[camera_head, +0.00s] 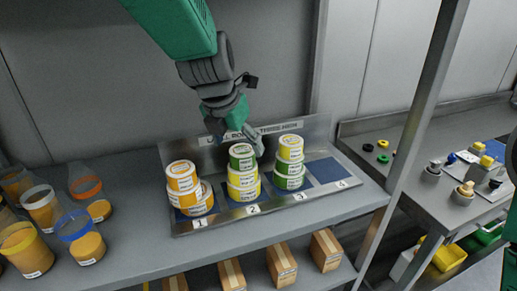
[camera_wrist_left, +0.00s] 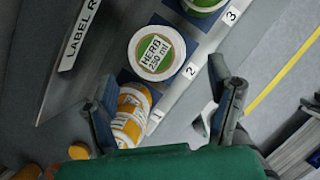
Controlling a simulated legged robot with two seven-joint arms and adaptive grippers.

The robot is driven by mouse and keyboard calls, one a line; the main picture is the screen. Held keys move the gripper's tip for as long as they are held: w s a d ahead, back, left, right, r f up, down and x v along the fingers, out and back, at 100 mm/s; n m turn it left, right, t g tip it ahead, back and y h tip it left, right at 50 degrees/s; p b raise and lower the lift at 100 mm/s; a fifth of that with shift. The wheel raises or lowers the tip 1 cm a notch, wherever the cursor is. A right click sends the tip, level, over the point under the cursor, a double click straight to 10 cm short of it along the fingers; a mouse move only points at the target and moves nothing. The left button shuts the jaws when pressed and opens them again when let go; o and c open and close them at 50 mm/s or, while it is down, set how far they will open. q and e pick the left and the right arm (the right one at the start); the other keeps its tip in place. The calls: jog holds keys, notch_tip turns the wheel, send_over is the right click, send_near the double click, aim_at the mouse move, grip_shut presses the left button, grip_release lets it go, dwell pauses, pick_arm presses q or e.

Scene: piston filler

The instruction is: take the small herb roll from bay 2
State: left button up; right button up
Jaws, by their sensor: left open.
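The herb roll (camera_head: 242,156) has a green band and a white lid. It is on top of the stack in bay 2, over yellow-banded rolls (camera_head: 243,184). In the left wrist view its lid (camera_wrist_left: 157,53) reads "HERB 250 ml". My left gripper (camera_head: 236,136) is open, just above and behind the herb roll, with nothing between its fingers. In the left wrist view its two fingers (camera_wrist_left: 165,110) are spread, with the herb lid beyond them. I cannot tell if a finger touches the roll.
Bay 1 holds orange-banded rolls (camera_head: 183,176), stacked unevenly. Bay 3 has a yellow roll (camera_head: 291,147) over green ones (camera_head: 289,175). Bay 4 (camera_head: 326,170) is empty. The metal rack (camera_head: 260,211) has a raised back plate. Orange-filled cups (camera_head: 85,236) stand at left.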

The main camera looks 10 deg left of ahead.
aim_at(241, 151)
pick_arm(q)
jog(key=shift+w+a+f, duration=0.2)
jog(key=shift+w+f, duration=0.15)
jog(key=shift+f, duration=0.2)
jog(key=x, duration=0.4)
jog(key=shift+w, duration=0.15)
jog(key=shift+w+d+f, duration=0.2)
jog(key=shift+d, duration=0.05)
jog(key=shift+s+r, duration=0.1)
jog(key=shift+s, duration=0.1)
jog(key=c, duration=1.1)
jog(key=shift+a, duration=0.1)
jog(key=shift+c, duration=1.1)
